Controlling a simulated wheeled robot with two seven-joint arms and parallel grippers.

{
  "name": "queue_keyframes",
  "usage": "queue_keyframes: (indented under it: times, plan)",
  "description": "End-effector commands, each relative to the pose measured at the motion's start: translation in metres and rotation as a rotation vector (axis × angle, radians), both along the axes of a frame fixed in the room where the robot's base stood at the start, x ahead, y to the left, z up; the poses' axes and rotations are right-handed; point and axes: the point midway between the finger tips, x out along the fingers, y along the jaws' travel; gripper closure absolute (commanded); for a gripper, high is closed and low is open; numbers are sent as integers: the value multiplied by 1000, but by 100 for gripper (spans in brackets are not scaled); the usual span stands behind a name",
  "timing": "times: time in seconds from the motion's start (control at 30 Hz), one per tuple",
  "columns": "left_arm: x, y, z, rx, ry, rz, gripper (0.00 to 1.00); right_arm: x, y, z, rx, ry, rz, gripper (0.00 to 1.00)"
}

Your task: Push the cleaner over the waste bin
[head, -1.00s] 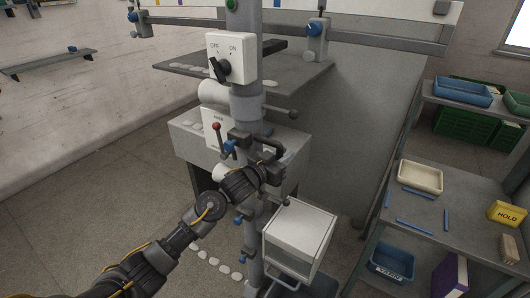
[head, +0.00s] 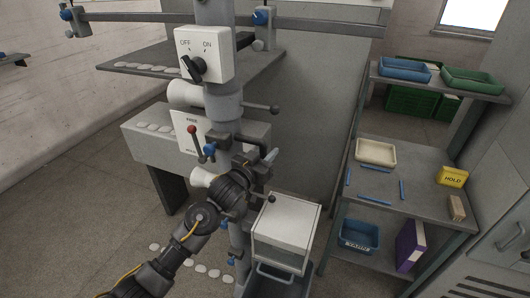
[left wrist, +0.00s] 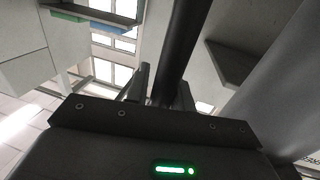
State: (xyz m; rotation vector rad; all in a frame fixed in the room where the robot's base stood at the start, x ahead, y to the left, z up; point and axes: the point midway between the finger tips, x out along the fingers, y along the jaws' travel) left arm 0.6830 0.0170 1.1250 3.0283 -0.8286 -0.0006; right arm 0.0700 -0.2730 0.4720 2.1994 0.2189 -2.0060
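The cleaner (head: 223,108) is a grey upright column under a rail, with a white OFF/ON switch box, a red-knobbed lever and side nozzles. A white lidded box (head: 290,218) is at its lower right. My left gripper (head: 262,163) is at a dark handle at mid-height of the column. In the left wrist view its fingers stand on both sides of a dark bar (left wrist: 174,62) and look closed on it. A dark grey container (head: 303,286) shows under the white box, cut off by the picture's bottom; it may be the waste bin. My right gripper is out of view.
A machine shelf (head: 125,66) and a grey block with pale lint stand behind the column. At right, a rack (head: 425,205) holds a cream tray (head: 376,152), a yellow HOLD block (head: 453,177) and a blue labelled tub (head: 360,238).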

Motion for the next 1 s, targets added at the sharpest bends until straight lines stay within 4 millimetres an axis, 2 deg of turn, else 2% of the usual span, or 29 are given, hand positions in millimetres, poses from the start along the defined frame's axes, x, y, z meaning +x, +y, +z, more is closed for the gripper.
queue_keyframes:
  times: [0.03, 0.13, 0.4, 0.53, 1.0]
  plan:
    - [-1, -3, -1, 1, 2, -6, 71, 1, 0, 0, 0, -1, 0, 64]
    - [-1, -1, -1, 1, 1, -3, 59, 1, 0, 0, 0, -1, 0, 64]
    - [-1, 2, -1, 0, 0, 2, 59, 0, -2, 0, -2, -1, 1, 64]
    - [-7, 6, -2, 0, 0, 2, 59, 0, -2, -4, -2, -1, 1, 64]
    - [-79, 46, -2, 2, -1, 0, 59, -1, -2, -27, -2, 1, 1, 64]
